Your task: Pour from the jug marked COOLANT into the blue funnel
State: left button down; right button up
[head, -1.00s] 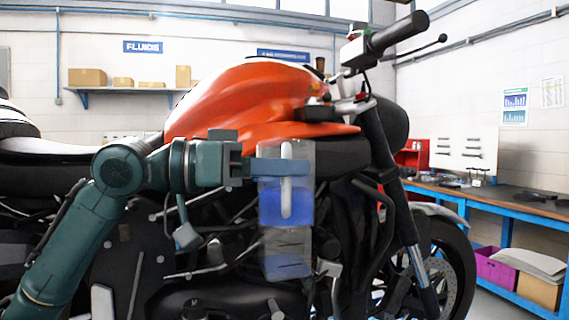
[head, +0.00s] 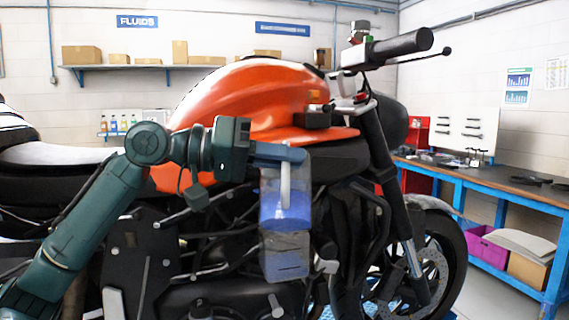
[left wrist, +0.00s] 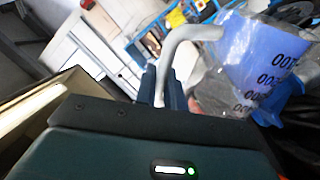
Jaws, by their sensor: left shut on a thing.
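A clear jug (head: 285,212) with blue liquid hangs about upright in front of the motorcycle's engine in the head view. My left gripper (head: 284,154) is shut on the jug's pale handle, at its upper part. In the left wrist view the handle (left wrist: 185,45) runs up from between my fingers. The jug also shows there (left wrist: 262,65), with partly readable dark lettering; I cannot read the whole word. A blue part shows beside the jug in the left wrist view; I cannot tell whether it is the funnel. The funnel is not recognisable in the head view. My right gripper is not in view.
The orange-tanked motorcycle (head: 250,95) stands close behind the jug, with its handlebar (head: 400,43) up to the right. A blue workbench (head: 490,185) runs along the right wall. A wall shelf (head: 150,67) holds boxes at the back left. Several bottles (head: 118,124) stand below it.

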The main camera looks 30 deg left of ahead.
aim_at(283, 142)
pick_arm(q)
jog(key=shift+r, duration=0.1)
jog(key=shift+w+a+r+n+p, duration=0.15)
jog(key=shift+r+n+p, duration=0.1)
jog(key=shift+n+p, duration=0.25)
jog(key=shift+r+p, duration=0.25)
jog(key=shift+p, duration=0.4)
dwell(0.7)
jog(key=shift+w+a+r+p, duration=0.2)
jog(key=shift+r+p, duration=0.1)
jog(key=shift+p, duration=0.25)
dwell(0.9)
jog(key=shift+w+a+r+n, duration=0.1)
jog(key=shift+w+r+n, duration=0.15)
jog(key=shift+n, duration=0.25)
dwell(1.1)
jog(key=shift+r, duration=0.2)
dwell(0.4)
dwell(0.4)
jog(key=shift+w+r, duration=0.1)
jog(key=shift+r, duration=0.05)
jog(key=shift+w+a+r+n+g, duration=0.1)
jog(key=shift+a+r+n+g, duration=0.05)
jog(key=shift+n+g, duration=0.15)
dwell(0.5)
